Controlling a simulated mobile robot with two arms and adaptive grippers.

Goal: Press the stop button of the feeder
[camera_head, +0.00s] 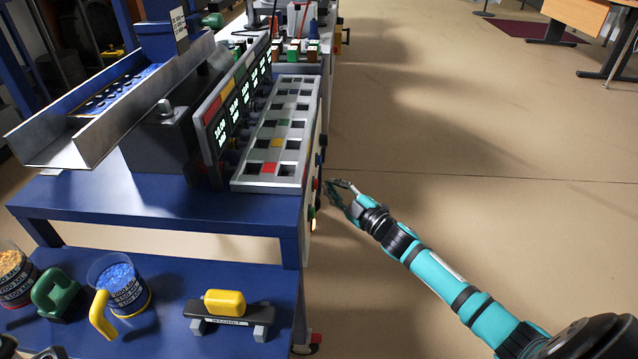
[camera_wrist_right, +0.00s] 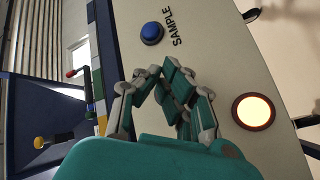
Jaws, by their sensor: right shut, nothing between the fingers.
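The feeder (camera_head: 155,140), with its metal trough, stands on a blue bench. On the bench's right side face is a narrow panel with small round buttons (camera_head: 312,212), seen edge-on; I cannot read which is the stop button. My right gripper (camera_head: 332,186) is shut and empty, just right of this panel. In the right wrist view its closed fingertips (camera_wrist_right: 158,74) point at the pale panel (camera_wrist_right: 215,70), between a blue button (camera_wrist_right: 151,33) marked SAMPLE and a lit amber round one (camera_wrist_right: 253,111). Contact cannot be told. My left gripper is not in view.
A grey rack of square slots (camera_head: 276,130) and lit displays (camera_head: 240,100) sit on the bench top. The lower shelf holds a blue-filled jug (camera_head: 118,285), a green-handled item (camera_head: 57,295) and a yellow block on a stand (camera_head: 225,303). The floor (camera_head: 450,120) to the right is clear.

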